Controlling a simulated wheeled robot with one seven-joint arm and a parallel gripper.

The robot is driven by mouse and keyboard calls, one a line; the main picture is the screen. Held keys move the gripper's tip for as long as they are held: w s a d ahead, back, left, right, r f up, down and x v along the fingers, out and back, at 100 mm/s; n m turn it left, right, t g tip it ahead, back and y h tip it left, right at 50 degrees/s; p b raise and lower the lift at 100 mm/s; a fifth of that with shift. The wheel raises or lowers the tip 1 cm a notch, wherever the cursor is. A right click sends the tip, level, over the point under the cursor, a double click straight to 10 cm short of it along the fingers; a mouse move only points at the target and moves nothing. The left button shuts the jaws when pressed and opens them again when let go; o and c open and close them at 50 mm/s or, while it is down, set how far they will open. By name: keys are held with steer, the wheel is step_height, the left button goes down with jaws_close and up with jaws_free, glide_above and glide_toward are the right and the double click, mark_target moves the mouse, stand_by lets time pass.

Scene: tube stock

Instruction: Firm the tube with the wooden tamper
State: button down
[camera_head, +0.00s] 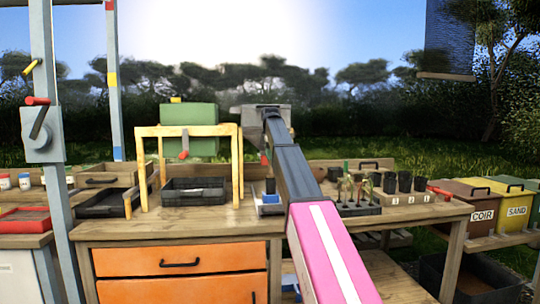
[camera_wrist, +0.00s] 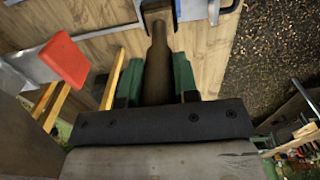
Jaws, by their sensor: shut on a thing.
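My gripper (camera_wrist: 157,78) is shut on the brown wooden tamper (camera_wrist: 158,62), held between its green fingers in the wrist view. The tamper's far end reaches a dark piece at the top edge, set between grey metal parts; whether it is inside the tube cannot be told. In the head view a dark upright tube (camera_head: 270,186) stands on the bench at a blue and white base (camera_head: 268,199), beside my arm. My gripper and the tamper are not clearly visible there, with my pink and grey arm in front.
The wooden bench (camera_head: 190,226) carries a yellow frame (camera_head: 186,131) and a black tray (camera_head: 193,191) on the left. Seedlings (camera_head: 358,187) and several black pots (camera_head: 404,182) stand right. In the wrist view a red pad (camera_wrist: 65,61) is close left of my gripper.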

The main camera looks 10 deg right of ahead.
steer(key=shift+f, duration=1.4)
stand_by(2.8)
